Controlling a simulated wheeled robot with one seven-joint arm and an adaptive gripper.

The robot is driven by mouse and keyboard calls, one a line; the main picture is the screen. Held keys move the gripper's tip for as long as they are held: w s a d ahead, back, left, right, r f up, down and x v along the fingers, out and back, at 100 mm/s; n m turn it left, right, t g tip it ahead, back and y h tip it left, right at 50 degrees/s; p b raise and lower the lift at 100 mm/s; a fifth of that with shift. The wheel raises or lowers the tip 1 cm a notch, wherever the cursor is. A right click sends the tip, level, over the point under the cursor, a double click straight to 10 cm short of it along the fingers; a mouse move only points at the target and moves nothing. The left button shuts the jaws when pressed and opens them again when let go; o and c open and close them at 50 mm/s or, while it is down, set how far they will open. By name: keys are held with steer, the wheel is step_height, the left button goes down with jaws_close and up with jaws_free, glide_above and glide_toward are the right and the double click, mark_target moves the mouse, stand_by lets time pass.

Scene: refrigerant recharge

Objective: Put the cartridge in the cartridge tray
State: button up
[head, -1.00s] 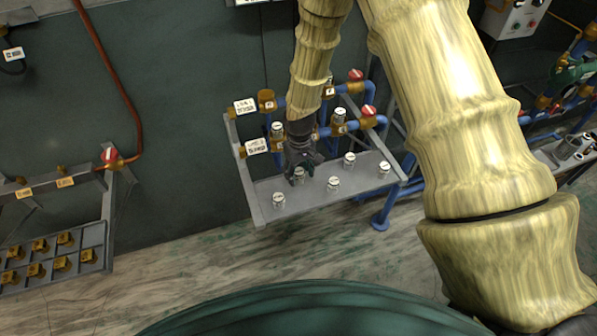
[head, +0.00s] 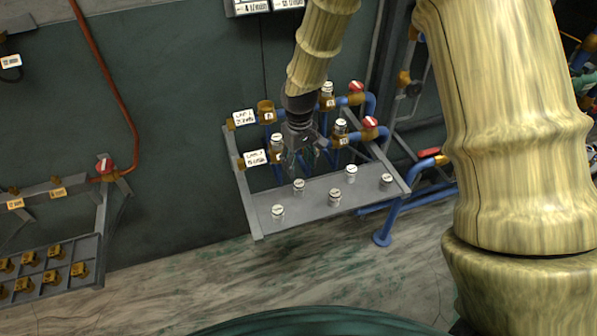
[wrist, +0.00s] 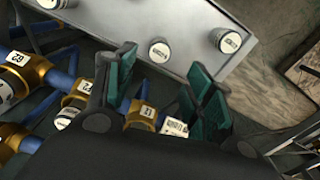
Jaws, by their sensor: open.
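Several white-capped cartridges stand upright on the grey cartridge tray (head: 316,209) in the head view. One cartridge (head: 298,186) stands near the tray's back edge, just below my gripper (head: 302,164). In the wrist view, a cartridge (wrist: 160,51) shows on the tray (wrist: 190,22), beyond the gap between the fingers. My gripper (wrist: 165,88) is open, with its green-padded fingers apart and nothing between them. It hangs in front of the valve pipes, above and behind that cartridge.
Blue pipes with brass fittings and red-handled valves (head: 370,122) stand right behind the tray. Further cartridges (head: 340,126) sit upright in the fittings. A second rack (head: 100,262) with brass blocks is at the left. The floor in front is clear.

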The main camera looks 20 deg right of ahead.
steer(key=shift+r, duration=1.15)
steer(key=shift+r, duration=0.1)
step_height(320, 180, up, 7)
steer(key=p, duration=0.5)
